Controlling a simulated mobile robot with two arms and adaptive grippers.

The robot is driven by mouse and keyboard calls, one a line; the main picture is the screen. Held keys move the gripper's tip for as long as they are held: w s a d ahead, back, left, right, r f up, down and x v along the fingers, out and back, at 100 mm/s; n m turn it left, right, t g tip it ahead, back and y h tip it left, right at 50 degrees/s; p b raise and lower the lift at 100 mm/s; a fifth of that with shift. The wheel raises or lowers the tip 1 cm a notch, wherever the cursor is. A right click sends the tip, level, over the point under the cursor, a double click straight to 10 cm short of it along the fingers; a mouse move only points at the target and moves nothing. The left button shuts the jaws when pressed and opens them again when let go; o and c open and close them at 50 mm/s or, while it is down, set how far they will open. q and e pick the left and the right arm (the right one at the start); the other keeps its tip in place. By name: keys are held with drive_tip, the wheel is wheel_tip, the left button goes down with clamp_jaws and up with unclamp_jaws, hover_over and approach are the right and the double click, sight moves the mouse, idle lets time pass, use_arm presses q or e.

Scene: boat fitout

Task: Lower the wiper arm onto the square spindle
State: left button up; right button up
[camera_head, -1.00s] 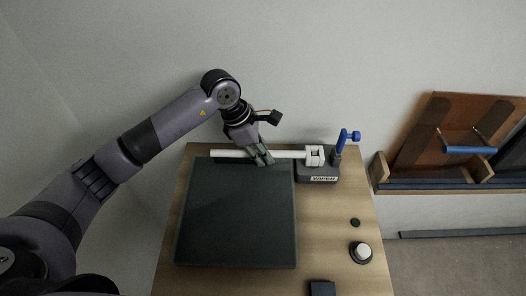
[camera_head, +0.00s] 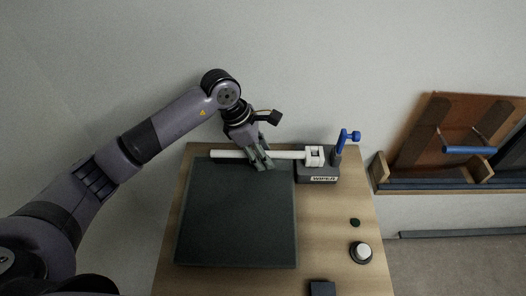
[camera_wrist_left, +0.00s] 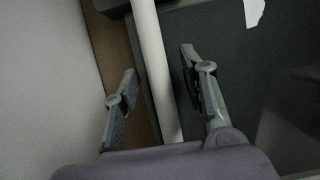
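The white wiper arm (camera_head: 228,154) lies level across the far edge of the dark panel, its square white head (camera_head: 314,156) over the grey block marked WIPER (camera_head: 318,179). The square spindle does not show, and I cannot tell how far the head sits down. My left gripper (camera_head: 262,165) is at the bar, left of the head. In the left wrist view, its fingers (camera_wrist_left: 158,88) are spread on either side of the white bar (camera_wrist_left: 153,60), with a gap on each side. My right gripper is in no view.
A blue-handled clamp or lever (camera_head: 348,138) stands right of the block. The dark panel (camera_head: 236,220) covers much of the wooden table (camera_head: 330,235). A white-topped round knob (camera_head: 362,252), a small black disc (camera_head: 355,222) and a dark box (camera_head: 322,288) are on the right and front.

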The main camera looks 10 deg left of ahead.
use_arm(q)
drive_tip(key=v, duration=1.2)
